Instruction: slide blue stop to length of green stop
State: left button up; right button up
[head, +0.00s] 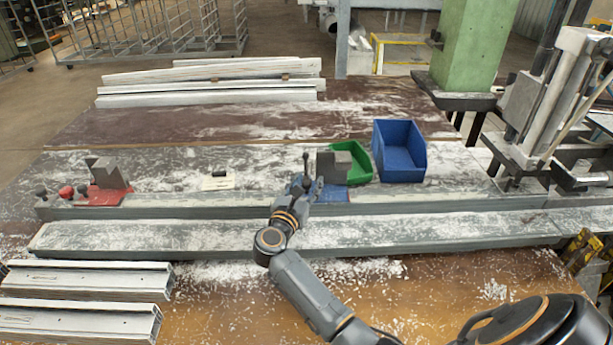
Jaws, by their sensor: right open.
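The blue stop (335,195) sits on the long grey rail (230,211) right of the middle, a grey block standing on its blue base. A dark upright lever with a round knob (306,158) rises at its left side. My right gripper (307,185) is open at the left end of the blue stop, close around or beside the lever's lower part; I cannot tell if they touch. The fingers partly hide the stop's left end. A red stop (110,193) with a grey block stands at the rail's left end. I cannot make out a green stop. My left gripper is out of view.
A green bin (352,165) and a blue bin (400,153) stand right behind the blue stop. White profiles lie at the back (210,95) and front left (80,312). A clamp machine (550,110) stands right.

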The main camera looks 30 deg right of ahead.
aim_at(401, 193)
jog(key=shift+s+r, duration=0.1)
jog(key=shift+s, duration=0.05)
jog(key=shift+c, duration=0.2)
jog(key=shift+a, duration=0.1)
jog(key=c, duration=0.3)
grip_shut()
jog(key=shift+s+d, duration=0.1)
jog(key=shift+d, duration=0.2)
pick_arm(q)
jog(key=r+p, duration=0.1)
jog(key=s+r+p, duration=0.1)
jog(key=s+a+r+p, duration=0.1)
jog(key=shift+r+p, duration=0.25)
jog(key=shift+p, duration=0.05)
pick_arm(e)
jog(key=s+d, duration=0.4)
jog(key=d, duration=0.3)
jog(key=s+d, duration=0.4)
jog(key=d, duration=0.3)
jog(key=s+d, duration=0.5)
jog(key=d, duration=0.2)
jog(key=shift+f, duration=0.2)
